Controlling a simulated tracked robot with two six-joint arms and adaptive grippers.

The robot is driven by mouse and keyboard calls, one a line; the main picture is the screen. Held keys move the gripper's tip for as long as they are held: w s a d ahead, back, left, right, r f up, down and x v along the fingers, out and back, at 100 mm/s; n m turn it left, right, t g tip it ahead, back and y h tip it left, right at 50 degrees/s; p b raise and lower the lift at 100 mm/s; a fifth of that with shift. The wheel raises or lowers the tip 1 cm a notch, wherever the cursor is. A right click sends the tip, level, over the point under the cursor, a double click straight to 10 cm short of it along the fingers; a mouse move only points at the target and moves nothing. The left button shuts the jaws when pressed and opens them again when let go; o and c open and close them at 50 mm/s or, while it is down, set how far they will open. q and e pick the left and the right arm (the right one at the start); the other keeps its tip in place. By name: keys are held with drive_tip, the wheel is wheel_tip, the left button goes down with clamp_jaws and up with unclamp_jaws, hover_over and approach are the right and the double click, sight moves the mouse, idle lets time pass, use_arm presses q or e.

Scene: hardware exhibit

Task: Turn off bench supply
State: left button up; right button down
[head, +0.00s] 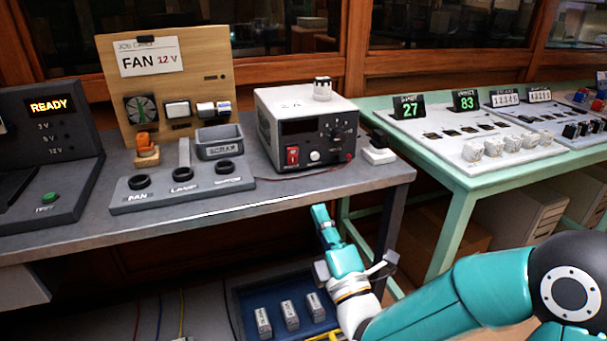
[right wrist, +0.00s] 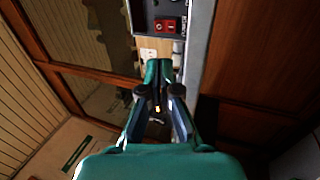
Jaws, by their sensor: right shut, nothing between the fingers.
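The bench supply (head: 306,128) is a pale-topped box with a black front, standing on the grey bench. Its red rocker switch (head: 292,155) is at the lower left of the front, and its display is dark. In the right wrist view the red switch (right wrist: 167,27) shows just beyond my fingertips, apart from them. My right gripper (head: 320,212) is shut and empty, in front of the bench and below the supply. Its two fingertips (right wrist: 158,68) meet in the right wrist view. My left gripper is not in view.
A FAN 12 V board (head: 190,75) and a socket strip (head: 182,187) stand left of the supply. A black READY console (head: 48,150) is further left. A green table (head: 465,180) with number displays is at right. A blue tray (head: 240,290) holds silver blocks below.

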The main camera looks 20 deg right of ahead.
sight(294, 153)
drive_tip(key=p+x, duration=0.1)
drive_tip(key=x, duration=1.3)
drive_tip(key=shift+f, duration=0.1)
